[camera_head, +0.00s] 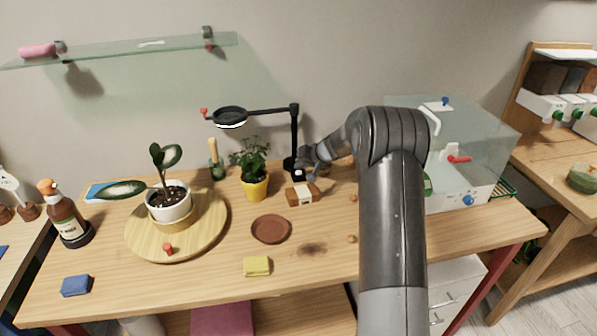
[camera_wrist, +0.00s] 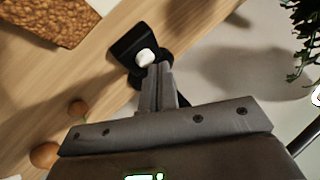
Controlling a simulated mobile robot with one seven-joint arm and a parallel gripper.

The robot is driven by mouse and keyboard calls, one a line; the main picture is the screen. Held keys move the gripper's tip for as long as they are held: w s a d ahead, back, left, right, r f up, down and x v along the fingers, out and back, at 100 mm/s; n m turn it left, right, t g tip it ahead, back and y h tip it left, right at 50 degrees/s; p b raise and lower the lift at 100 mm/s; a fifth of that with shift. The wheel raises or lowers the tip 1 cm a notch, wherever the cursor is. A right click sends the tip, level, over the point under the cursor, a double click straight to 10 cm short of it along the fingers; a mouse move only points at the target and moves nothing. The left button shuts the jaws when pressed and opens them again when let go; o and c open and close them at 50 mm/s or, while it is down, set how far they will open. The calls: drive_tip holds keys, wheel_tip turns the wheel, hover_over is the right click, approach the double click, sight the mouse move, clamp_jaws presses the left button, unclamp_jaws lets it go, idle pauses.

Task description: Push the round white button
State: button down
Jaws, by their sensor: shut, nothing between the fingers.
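The round white button (camera_wrist: 146,57) sits on the black base (camera_wrist: 127,45) of the lamp in the wrist view. In the head view the button (camera_head: 299,173) is a small white spot at the foot of the black lamp (camera_head: 295,135). My gripper (camera_wrist: 160,72) is shut and empty. Its fingertips are right beside the button in the wrist view and cover part of the base; I cannot tell whether they touch it. In the head view my gripper (camera_head: 306,166) is at the lamp's foot, partly hidden by my wrist.
A brown and white block (camera_head: 302,195) lies just in front of the lamp. A yellow pot with a plant (camera_head: 256,188) stands to its left, with a brown saucer (camera_head: 270,229) in front. A glass case (camera_head: 460,140) stands to the right. The front middle of the table is mostly clear.

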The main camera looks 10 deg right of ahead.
drive_tip(key=shift+r, duration=0.4)
drive_tip(key=shift+r, duration=3)
